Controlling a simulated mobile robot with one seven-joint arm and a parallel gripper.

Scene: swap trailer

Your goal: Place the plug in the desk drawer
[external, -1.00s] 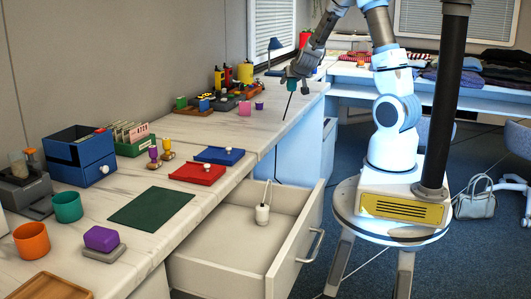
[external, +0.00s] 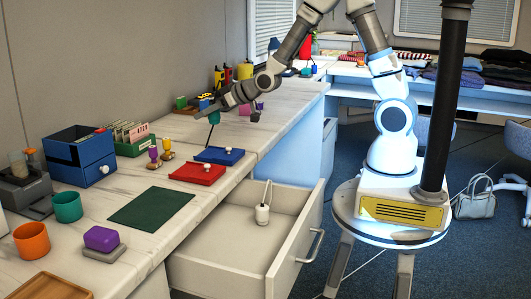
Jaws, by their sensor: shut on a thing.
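My gripper (external: 212,109) is shut on a small teal plug (external: 214,118) with a thin dark stem or cord hanging below it. It holds the plug above the counter, behind the blue tray. Its fingers partly hide the plug. The desk drawer (external: 290,262) is pulled open at the front, below the counter edge. Inside it, toward the back, stands a white object with a thin loop or cord (external: 262,214). The rest of the drawer floor is bare. My gripper is above and to the left of the drawer.
A blue tray (external: 220,155) and a red tray (external: 197,174) lie near the counter edge. A dark green mat (external: 150,206), a blue box (external: 80,155), a teal cup (external: 68,207), an orange cup (external: 32,240) and a purple block (external: 101,238) stand farther left.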

